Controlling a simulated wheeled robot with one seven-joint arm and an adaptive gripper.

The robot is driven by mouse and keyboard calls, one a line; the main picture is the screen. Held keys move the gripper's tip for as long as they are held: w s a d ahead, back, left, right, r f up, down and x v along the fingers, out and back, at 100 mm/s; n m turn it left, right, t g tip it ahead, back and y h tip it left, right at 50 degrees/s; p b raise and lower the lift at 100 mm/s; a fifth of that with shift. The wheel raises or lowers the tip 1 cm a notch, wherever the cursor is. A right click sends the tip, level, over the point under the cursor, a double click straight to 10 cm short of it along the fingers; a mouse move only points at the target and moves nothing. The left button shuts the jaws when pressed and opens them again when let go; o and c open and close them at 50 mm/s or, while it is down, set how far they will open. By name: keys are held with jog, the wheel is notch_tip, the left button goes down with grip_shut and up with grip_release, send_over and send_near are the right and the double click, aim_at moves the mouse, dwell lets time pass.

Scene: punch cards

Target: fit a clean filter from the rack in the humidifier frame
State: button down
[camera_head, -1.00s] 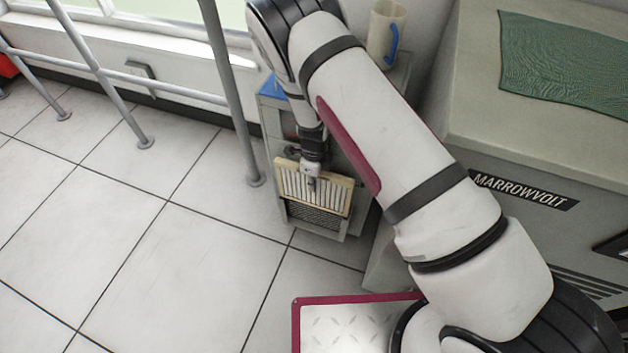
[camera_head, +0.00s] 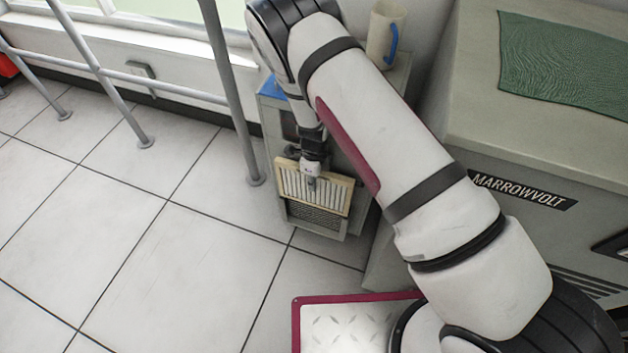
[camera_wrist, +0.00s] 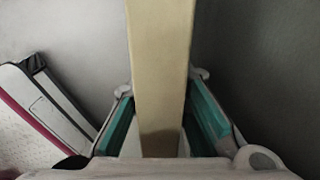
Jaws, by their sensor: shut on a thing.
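A pleated filter (camera_head: 330,194) with a tan frame and pale pleats stands in front of the humidifier (camera_head: 354,222), a grey cabinet with a dark grille low on its front. My gripper (camera_head: 311,180) is shut on the filter's upper edge. In the wrist view the filter's tan edge (camera_wrist: 160,60) runs between the teal pads of my gripper (camera_wrist: 160,128). The filter covers part of the cabinet front, so I cannot tell whether it is seated in the frame or just before it. The rack cannot be made out.
A beige jug (camera_head: 383,35) with a blue handle stands on top behind my arm. A grey railing (camera_head: 232,95) is close on the left. A large grey cabinet (camera_head: 470,150) marked MARROWVOLT with a green cloth (camera_head: 565,65) is on the right.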

aim_at(314, 201)
jog(key=shift+f, duration=0.1)
jog(key=shift+f+b, duration=0.75)
jog(key=shift+f, duration=0.8)
jog(key=shift+f+b, duration=0.75)
jog(key=shift+f, duration=0.7)
jog(key=shift+f+b, duration=0.85)
jog(key=shift+f, duration=0.55)
jog(key=shift+f+b, duration=0.85)
jog(key=shift+f, duration=0.65)
